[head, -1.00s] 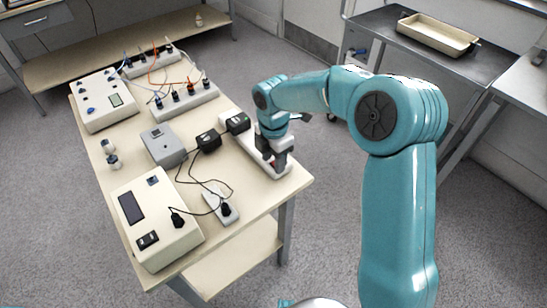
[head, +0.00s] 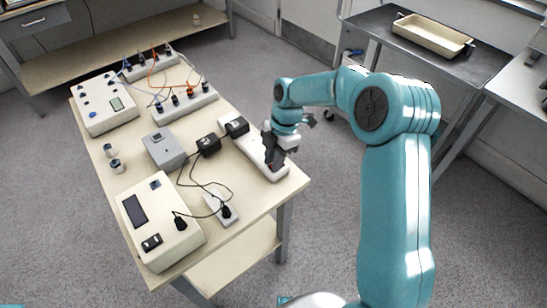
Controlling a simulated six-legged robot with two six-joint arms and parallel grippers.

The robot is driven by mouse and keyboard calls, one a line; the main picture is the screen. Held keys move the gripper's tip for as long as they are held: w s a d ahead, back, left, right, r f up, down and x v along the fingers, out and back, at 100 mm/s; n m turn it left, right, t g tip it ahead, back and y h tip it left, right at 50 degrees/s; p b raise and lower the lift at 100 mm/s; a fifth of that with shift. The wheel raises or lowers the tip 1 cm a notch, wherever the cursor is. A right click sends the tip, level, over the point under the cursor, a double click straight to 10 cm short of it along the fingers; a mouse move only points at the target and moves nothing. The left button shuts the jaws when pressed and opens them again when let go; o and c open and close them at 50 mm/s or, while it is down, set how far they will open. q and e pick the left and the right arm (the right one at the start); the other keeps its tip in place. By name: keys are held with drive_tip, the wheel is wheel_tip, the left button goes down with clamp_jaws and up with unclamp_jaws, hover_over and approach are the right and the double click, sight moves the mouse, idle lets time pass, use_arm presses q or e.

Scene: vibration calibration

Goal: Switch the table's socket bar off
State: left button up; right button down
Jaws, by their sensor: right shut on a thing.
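The socket bar (head: 249,150) is a long white strip along the right edge of the cream table (head: 253,197). Two black plug adapters (head: 236,127) sit at its far end and beside it. My right gripper (head: 270,160) is at the bar's near end, pointing down and tilted. Its dark fingers touch the bar and look shut on it, with a small reddish spot beside them. The fingers hide most of the switch area, so the switch's position cannot be read. My left gripper is not in view.
A grey box (head: 164,150), a cream instrument (head: 160,222) and a small white socket block (head: 221,209) with a black plug stand left of the bar. Loose black cables run between them. A second socket strip (head: 185,106) and another instrument (head: 105,115) stand farther back.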

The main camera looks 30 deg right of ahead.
drive_tip(key=c, duration=1)
unclamp_jaws()
drive_tip(key=shift+o, duration=0.2)
drive_tip(key=p+v, duration=0.1)
drive_tip(key=v, duration=1.5)
drive_tip(key=shift+r+p, duration=0.15)
drive_tip(key=shift+p, duration=0.25)
drive_tip(key=shift+s, duration=0.1)
